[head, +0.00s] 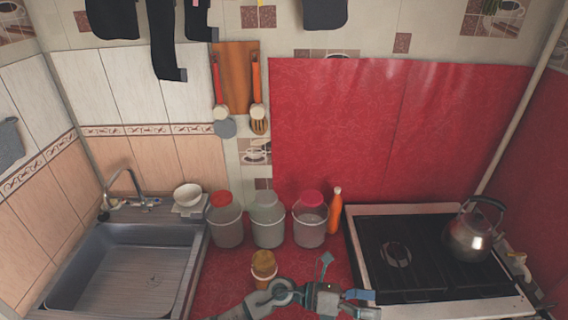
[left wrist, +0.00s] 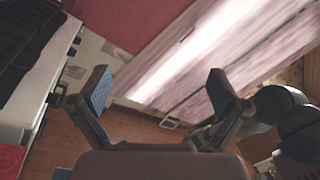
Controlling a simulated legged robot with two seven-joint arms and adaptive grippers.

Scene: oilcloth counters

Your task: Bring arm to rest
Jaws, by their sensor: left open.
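My left gripper (head: 342,280) reaches in at the bottom of the head view, in front of the red oilcloth counter (head: 225,285). Its two fingers are spread apart. In the left wrist view the same gripper (left wrist: 163,92) is open with nothing between its fingers. It is tilted over a brown floor (left wrist: 145,130) and a pale streaked surface (left wrist: 200,60). My right gripper does not show in the head view.
An orange-brown jar (head: 264,264) stands just behind my left arm. Lidded buckets (head: 268,226) and an orange bottle (head: 335,212) line the back. The sink (head: 120,270) is left. The stove (head: 425,250) with a kettle (head: 468,238) is right, near the gripper.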

